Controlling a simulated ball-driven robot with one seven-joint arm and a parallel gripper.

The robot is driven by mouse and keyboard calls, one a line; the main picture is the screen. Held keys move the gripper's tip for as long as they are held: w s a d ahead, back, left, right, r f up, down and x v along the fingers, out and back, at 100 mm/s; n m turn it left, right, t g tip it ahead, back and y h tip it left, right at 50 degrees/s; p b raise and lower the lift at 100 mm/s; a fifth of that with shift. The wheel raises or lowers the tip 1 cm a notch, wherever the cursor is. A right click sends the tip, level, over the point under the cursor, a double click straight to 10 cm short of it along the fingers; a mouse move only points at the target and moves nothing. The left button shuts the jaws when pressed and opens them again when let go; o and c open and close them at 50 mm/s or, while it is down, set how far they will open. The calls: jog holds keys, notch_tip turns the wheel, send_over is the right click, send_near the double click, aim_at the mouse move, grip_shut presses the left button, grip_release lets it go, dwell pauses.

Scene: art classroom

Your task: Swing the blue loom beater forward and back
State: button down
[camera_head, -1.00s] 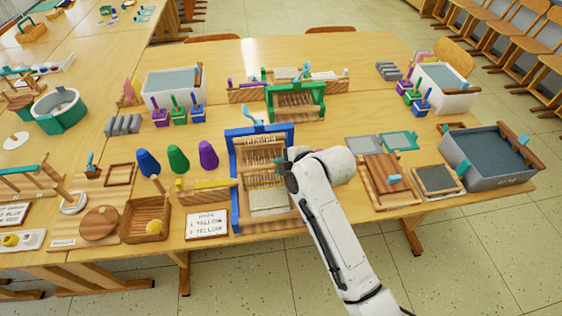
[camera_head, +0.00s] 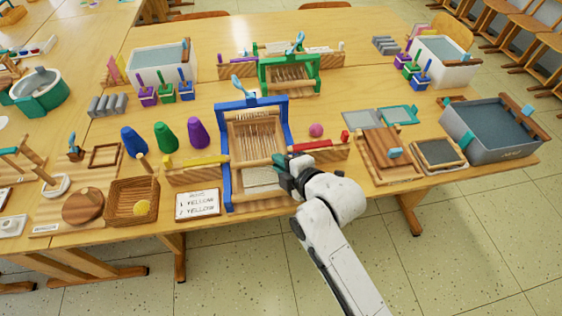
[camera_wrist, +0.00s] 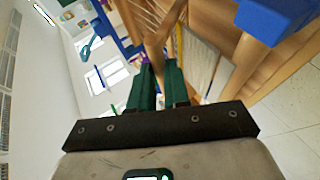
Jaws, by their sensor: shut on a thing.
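The blue loom (camera_head: 226,165) stands upright near the table's front edge, with a blue frame, pale vertical threads and a woven patch low at the front. Its wooden beater (camera_head: 252,163) crosses the threads just above the patch. My gripper (camera_head: 282,163) reaches in from the front right to the loom's right side. In the wrist view my gripper's green fingers (camera_wrist: 158,88) are shut on a wooden part of the beater (camera_wrist: 155,52). The exact grip spot is partly hidden by the fingers. A blue frame part (camera_wrist: 275,18) shows close by at the upper right.
A red shuttle (camera_head: 318,145) and a yellow shuttle (camera_head: 205,160) flank the loom. A pink ball (camera_head: 316,130) lies behind the red one. A green loom (camera_head: 290,75) stands behind. A basket (camera_head: 125,210) and a lettered card (camera_head: 197,205) lie left; a wooden press (camera_head: 382,157) lies right.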

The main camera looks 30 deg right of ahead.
jog(key=shift+s+f, duration=0.25)
jog(key=shift+f, duration=0.25)
jog(key=c, duration=1.1)
grip_release()
jog(key=shift+w+r, duration=0.1)
jog(key=shift+r, duration=0.1)
jog(key=shift+s+r, duration=0.2)
jog(key=shift+s, duration=0.1)
jog(key=v, duration=1)
jog(key=shift+r, duration=0.1)
